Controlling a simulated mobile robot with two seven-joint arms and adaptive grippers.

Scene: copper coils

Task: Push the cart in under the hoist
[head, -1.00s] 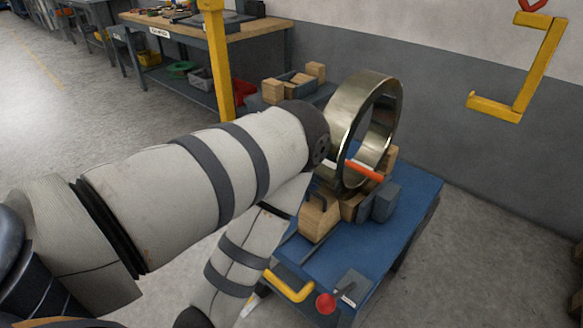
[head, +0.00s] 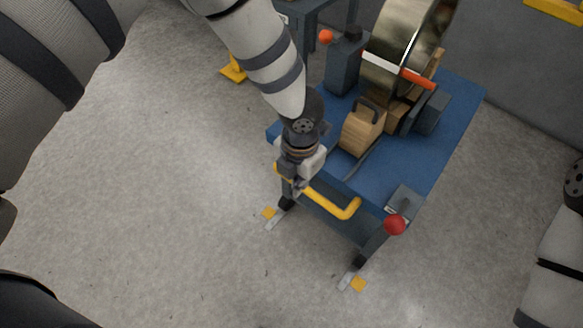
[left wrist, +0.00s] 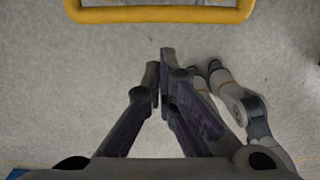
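The cart (head: 455,110) has a blue top and stands on the concrete floor. It carries a large shiny metal coil (head: 383,85) in wooden blocks, with an orange and white band. Its yellow push handle (head: 335,205) is on the near side and also crosses the top of the left wrist view (left wrist: 160,14). My left gripper (head: 288,187) is by the handle's left end. In the left wrist view its fingers (left wrist: 160,58) are together with nothing seen between them, apart from the handle. A yellow piece of the hoist's hook (head: 557,9) shows at top right. My right gripper is out of view.
A red knob (head: 395,225) stands at the cart's near right corner. A grey post with an orange-red knob (head: 326,37) is beyond the coil's left. Yellow and white floor marks (head: 357,284) lie near the cart's legs. The floor left and in front is clear.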

